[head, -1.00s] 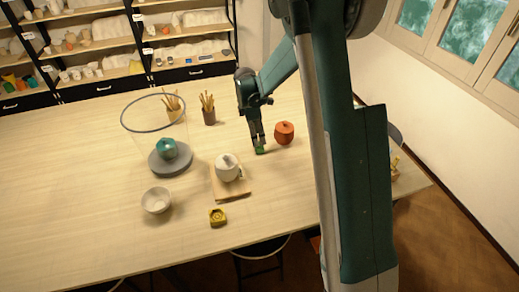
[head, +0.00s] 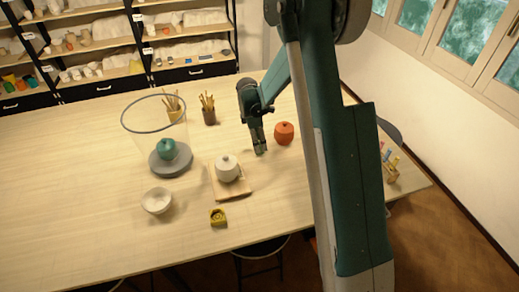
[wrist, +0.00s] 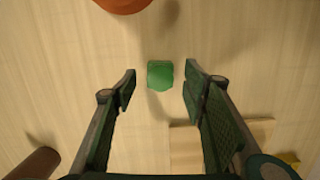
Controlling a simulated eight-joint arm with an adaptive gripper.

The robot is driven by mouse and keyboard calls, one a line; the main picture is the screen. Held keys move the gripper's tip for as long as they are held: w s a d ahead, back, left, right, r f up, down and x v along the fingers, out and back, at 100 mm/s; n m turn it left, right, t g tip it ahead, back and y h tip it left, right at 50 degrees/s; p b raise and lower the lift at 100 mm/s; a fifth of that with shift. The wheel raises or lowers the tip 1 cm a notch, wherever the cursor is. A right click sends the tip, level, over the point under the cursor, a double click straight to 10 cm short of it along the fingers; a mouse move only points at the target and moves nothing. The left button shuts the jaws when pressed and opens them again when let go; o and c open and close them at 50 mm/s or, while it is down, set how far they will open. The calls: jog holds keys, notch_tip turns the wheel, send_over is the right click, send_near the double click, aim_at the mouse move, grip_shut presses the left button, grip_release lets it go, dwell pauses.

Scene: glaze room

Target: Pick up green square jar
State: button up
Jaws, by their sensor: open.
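The green square jar (wrist: 160,75) stands on the pale wooden table, seen from above in the wrist view. It lies between the two fingertips of my gripper (wrist: 159,84), with a visible gap on either side. My gripper is open and empty. In the head view my gripper (head: 260,149) points down at the table, left of the orange-red lidded jar (head: 284,133). There the fingers mostly hide the green jar. How far the fingertips are above the table is hard to tell.
The orange-red jar (wrist: 122,4) is close by at the wrist view's top edge. A white lidded jar (head: 227,168) stands on a wooden board (head: 236,193).

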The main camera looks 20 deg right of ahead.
jog(key=shift+d+f, duration=0.15)
jog(key=shift+f, duration=0.65)
jog(key=shift+d+f, duration=0.15)
jog(key=shift+f, duration=0.65)
jog(key=shift+c, duration=0.7)
jog(key=c, duration=1)
